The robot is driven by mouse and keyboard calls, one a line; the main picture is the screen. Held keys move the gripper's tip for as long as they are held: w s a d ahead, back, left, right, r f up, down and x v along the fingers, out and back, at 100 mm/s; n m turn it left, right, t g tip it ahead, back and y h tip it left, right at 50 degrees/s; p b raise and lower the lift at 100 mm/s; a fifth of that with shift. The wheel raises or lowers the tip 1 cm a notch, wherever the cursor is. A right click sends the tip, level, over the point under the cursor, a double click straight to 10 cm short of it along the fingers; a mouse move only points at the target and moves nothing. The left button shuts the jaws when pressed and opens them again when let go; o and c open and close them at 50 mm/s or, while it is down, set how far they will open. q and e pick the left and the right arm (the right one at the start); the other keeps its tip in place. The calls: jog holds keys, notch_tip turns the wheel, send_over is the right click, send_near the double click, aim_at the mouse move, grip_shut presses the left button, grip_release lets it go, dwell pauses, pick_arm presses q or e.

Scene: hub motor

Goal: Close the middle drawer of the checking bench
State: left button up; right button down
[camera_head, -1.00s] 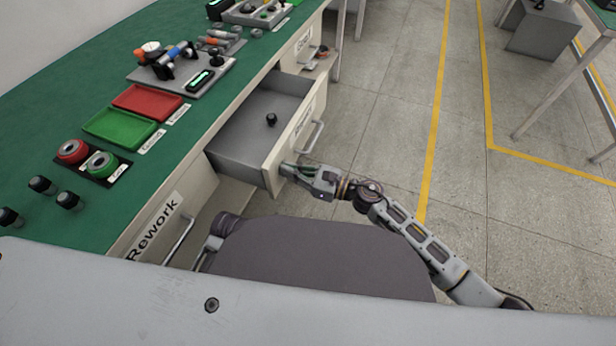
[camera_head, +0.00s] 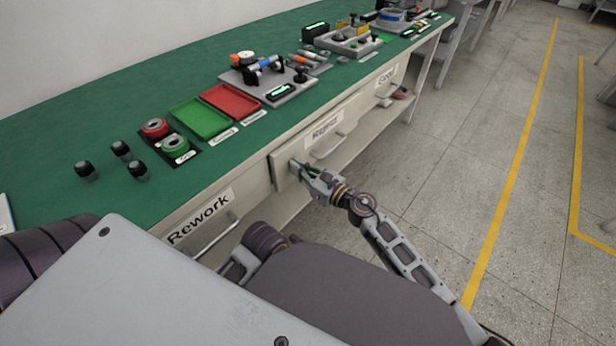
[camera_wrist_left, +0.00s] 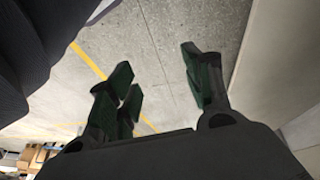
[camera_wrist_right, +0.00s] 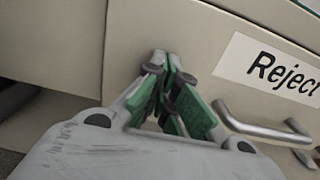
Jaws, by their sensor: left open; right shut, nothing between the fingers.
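The middle drawer (camera_head: 318,142), labelled "Reject", is pushed in almost flush with the bench front. Its front panel seems to stand slightly proud at its left edge, and its inside is hidden. Its metal handle (camera_head: 328,147) is right of my right gripper (camera_head: 297,166). The right gripper is shut and empty, its fingertips at the left part of the drawer front. In the right wrist view the fingertips (camera_wrist_right: 168,72) meet the plain panel (camera_wrist_right: 165,30), left of the "Reject" label. My left gripper (camera_wrist_left: 160,85) is open and empty above the floor in the left wrist view.
The green-topped checking bench (camera_head: 230,60) carries a red tray (camera_head: 231,101), a green tray (camera_head: 201,118), fixtures and black knobs. The "Rework" drawer (camera_head: 205,220) is at the near left, the "Good" drawer (camera_head: 386,80) farther right. The floor (camera_head: 450,170) right of the bench is clear.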

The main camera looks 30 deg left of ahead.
pick_arm(q)
jog(key=x, duration=0.2)
jog(key=shift+s+d+f+b, duration=0.1)
jog(key=shift+f+b, duration=0.2)
jog(key=shift+f, duration=0.05)
pick_arm(e)
jog(key=shift+x, duration=1.15)
jog(key=shift+r, duration=0.1)
pick_arm(q)
jog(key=shift+r, duration=0.2)
pick_arm(e)
jog(key=shift+r, duration=0.1)
pick_arm(q)
jog(key=shift+d, duration=0.1)
pick_arm(e)
jog(key=shift+d, duration=0.1)
